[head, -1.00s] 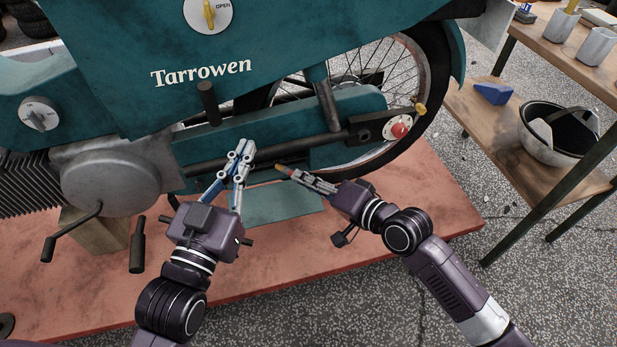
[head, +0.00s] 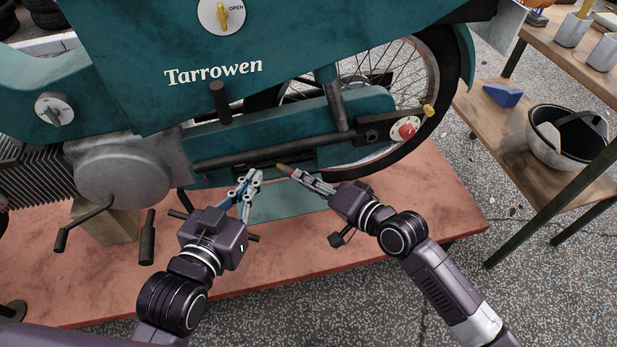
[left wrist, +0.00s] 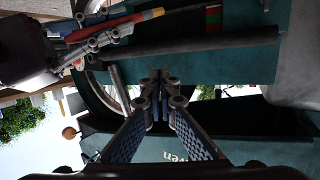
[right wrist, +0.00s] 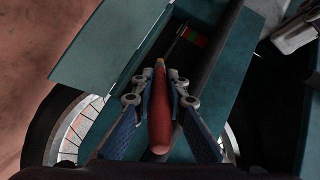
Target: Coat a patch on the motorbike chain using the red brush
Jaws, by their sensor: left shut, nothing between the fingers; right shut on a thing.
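The red brush (right wrist: 160,115) is in my right gripper (head: 293,174), which is shut on it. In the left wrist view its red handle (left wrist: 110,27) has a yellow band near the front. The brush points into the dark opening of the teal chain case, below the bike's black bar. A red and green marked patch (right wrist: 195,37) shows inside the opening, ahead of the brush; contact cannot be told. The chain itself is too dark to make out clearly. My left gripper (head: 254,176) is shut and empty, in front of the case, left of the brush.
A teal flap (head: 285,200) hangs below the case opening. The bike stands on a red platform (head: 420,220) with free room in front. A crank handle (head: 84,222) sticks out at left.

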